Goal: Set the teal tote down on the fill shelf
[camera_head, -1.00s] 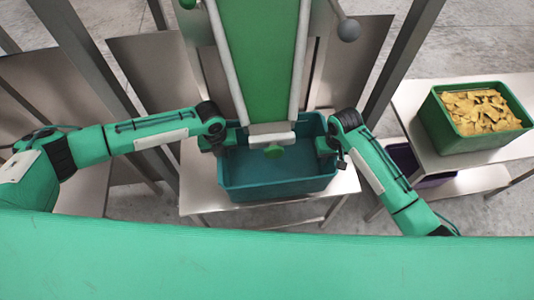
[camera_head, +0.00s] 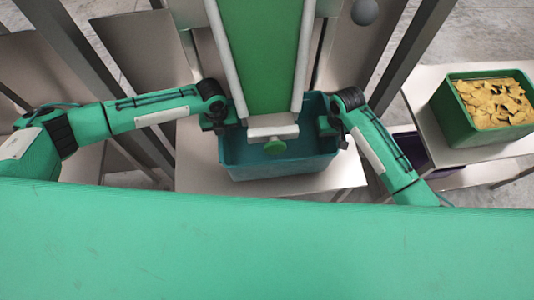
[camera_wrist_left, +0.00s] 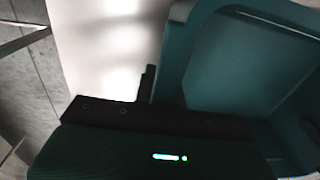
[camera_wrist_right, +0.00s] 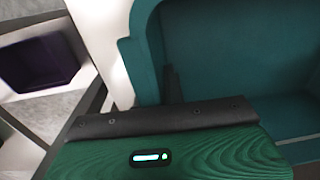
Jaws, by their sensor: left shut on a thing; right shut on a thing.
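The teal tote (camera_head: 270,167) is an empty open bin between my two arms in the head view, upright over a pale metal shelf (camera_head: 197,177). I cannot tell whether its base touches the shelf. My left gripper (camera_head: 229,123) is shut on the tote's left wall, and the tote fills the right of the left wrist view (camera_wrist_left: 250,60). My right gripper (camera_head: 326,124) is shut on its right wall, and the tote also shows in the right wrist view (camera_wrist_right: 235,50). A chute end hides part of the tote's back and middle.
A green bin of yellow chips (camera_head: 465,125) stands on a right-hand metal table (camera_head: 425,118). A purple bin (camera_wrist_right: 40,62) sits lower. Grey posts flank the shelf.

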